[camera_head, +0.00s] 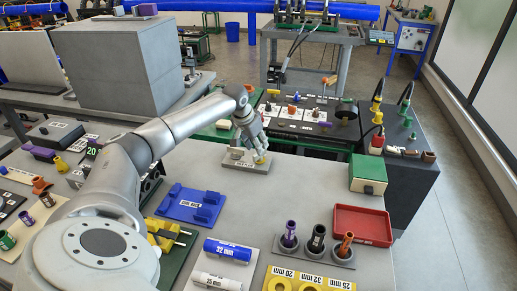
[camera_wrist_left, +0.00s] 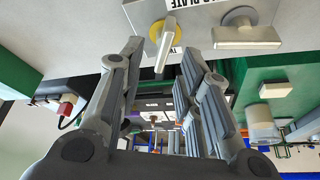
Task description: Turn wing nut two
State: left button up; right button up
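A grey plate (camera_head: 244,167) with a partly readable label lies at the far edge of the grey table. The plate also shows at the top of the left wrist view (camera_wrist_left: 205,14). It carries a wing nut on a yellow round base (camera_wrist_left: 165,35) and a plain grey wing nut (camera_wrist_left: 246,32). Which one is numbered two I cannot tell. My left gripper (camera_head: 258,153) is over the yellow-based end of the plate. In the left wrist view its fingers (camera_wrist_left: 161,52) are apart, with the yellow-based wing nut between the tips; contact is not visible. My right gripper is out of view.
A blue tray (camera_head: 192,204) lies in front of the plate. A green box (camera_head: 368,175), a red tray (camera_head: 362,225) and a stand with several coloured pipes (camera_head: 316,246) are to the right. Bare table lies between the plate and these. A dark cart adjoins behind.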

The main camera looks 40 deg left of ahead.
pick_arm(q)
jog(key=x, duration=0.4)
jog(key=shift+a+f, duration=0.15)
jog(key=shift+a, duration=0.15)
jog(key=shift+w+f, duration=0.15)
jog(key=shift+f, duration=0.2)
grip_shut()
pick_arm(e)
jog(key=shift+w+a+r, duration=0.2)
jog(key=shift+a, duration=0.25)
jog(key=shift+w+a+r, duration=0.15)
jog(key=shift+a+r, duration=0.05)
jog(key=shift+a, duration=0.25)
